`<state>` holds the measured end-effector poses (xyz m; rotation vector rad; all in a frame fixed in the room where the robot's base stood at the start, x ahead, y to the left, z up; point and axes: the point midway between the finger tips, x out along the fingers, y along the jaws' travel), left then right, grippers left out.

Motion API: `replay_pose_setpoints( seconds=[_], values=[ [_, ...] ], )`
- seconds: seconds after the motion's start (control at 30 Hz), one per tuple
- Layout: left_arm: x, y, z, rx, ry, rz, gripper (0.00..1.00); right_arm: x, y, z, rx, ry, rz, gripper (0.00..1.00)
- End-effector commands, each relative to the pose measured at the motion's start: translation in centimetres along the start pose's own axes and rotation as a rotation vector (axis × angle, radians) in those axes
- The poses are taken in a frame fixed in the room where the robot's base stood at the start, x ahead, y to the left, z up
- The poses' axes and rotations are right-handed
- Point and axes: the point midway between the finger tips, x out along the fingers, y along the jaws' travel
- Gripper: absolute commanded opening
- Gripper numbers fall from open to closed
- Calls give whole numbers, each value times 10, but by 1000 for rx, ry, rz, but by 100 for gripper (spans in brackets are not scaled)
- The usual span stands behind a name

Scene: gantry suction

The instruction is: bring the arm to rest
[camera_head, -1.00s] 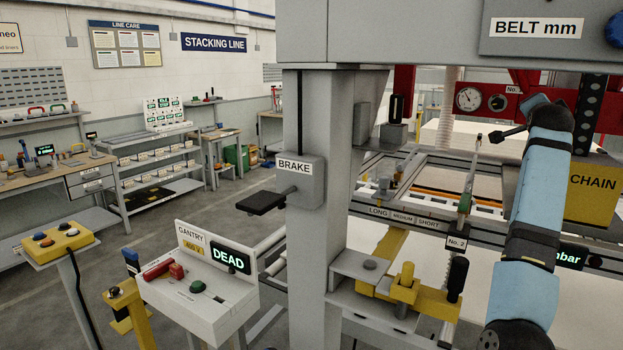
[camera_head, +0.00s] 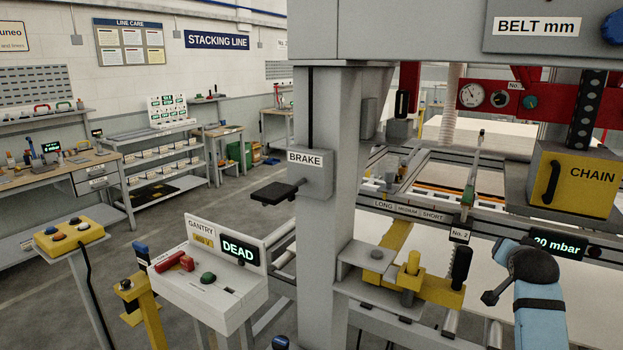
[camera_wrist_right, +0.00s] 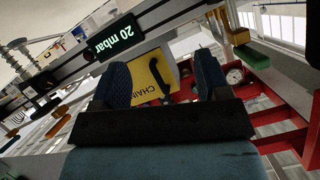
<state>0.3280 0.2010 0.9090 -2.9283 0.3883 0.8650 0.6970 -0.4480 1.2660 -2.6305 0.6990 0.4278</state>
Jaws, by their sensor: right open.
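My right arm, light blue with dark joints, comes in at the lower right of the head view. Its dark gripper end (camera_head: 530,262) is in front of the pale bed, below the yellow CHAIN box (camera_head: 572,185). In the right wrist view two dark blue fingers stand apart at my right gripper (camera_wrist_right: 163,72), with nothing between them. The CHAIN box (camera_wrist_right: 150,78) shows behind them with its black handle. My left gripper is not in view.
A grey column with a BRAKE lever (camera_head: 275,193) stands at the middle. A yellow clamp bracket (camera_head: 415,280) is left of my right arm. The "20 mbar" display (camera_head: 558,245) is close behind my gripper. A GANTRY console (camera_head: 205,285) reads DEAD. Open floor lies at left.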

Motion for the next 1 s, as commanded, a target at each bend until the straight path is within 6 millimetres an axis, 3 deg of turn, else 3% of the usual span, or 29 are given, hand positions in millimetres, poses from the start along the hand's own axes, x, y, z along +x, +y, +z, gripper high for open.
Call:
replay_pose_setpoints(
  seconds=[0.03,0.2,0.4,0.5,0.7,1.0],
  values=[
    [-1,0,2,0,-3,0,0,-11,12,35,-59,-49,6,69],
    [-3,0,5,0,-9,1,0,-62,41,135,-250,-222,-9,69],
    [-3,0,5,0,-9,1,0,-147,77,238,-463,-448,-66,69],
    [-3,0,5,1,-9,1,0,-193,94,278,-554,-557,-106,69],
    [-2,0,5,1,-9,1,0,-265,116,322,-671,-716,-178,69],
    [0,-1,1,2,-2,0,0,-348,138,356,-781,-892,-276,69]
  ],
)
